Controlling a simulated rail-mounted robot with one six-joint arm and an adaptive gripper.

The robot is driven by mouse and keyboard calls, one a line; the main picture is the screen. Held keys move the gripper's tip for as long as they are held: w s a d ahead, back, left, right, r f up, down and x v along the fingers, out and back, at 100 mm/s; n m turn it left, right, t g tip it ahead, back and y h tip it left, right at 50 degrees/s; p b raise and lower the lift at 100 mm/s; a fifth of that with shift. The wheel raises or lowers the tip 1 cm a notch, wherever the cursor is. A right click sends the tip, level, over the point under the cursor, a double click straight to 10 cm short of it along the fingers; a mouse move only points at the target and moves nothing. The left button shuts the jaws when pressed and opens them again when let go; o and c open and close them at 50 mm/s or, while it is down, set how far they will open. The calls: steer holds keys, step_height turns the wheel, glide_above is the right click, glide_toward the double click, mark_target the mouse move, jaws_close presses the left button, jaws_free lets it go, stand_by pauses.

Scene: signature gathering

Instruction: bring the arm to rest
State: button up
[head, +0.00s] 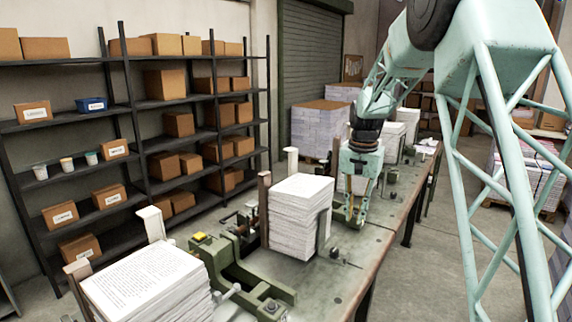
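My arm is mint green and reaches in from the upper right of the head view. My gripper (355,212) points down over the workbench (335,285), just right of a tall stack of paper sheets (300,218). Its two fingers look apart, with nothing visible held between them. The fingertips are low, close to the bench top; I cannot tell whether they touch it. Part of another paper stack shows behind the gripper.
A printed paper stack (150,285) stands at the front left of the bench, beside a green metal fixture (240,275). More white stacks (405,120) stand farther along. Shelves with boxes (170,84) line the left wall. Floor right of the bench (425,270) is clear.

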steer(key=s+r+n+t+b, duration=0.15)
steer(key=s+r, duration=0.35)
steer(key=s, duration=0.5)
steer(key=s+a+r+n+b, duration=0.15)
steer(key=s+r, duration=0.25)
steer(key=s, duration=0.6)
steer(key=s+r+b, duration=0.2)
steer(key=s+r, duration=0.3)
steer(key=s, duration=0.5)
steer(key=s+f+n+t+b, duration=0.1)
steer(key=s+f+b, duration=0.1)
steer(key=s, duration=1.2)
steer(key=s+f+n+t+b, duration=0.1)
steer(key=s+f, duration=0.3)
steer(key=s, duration=1.1)
steer(key=shift+a+f+n+b, duration=0.3)
steer(key=shift+f+n+b, duration=0.1)
steer(key=shift+b, duration=0.4)
stand_by(0.5)
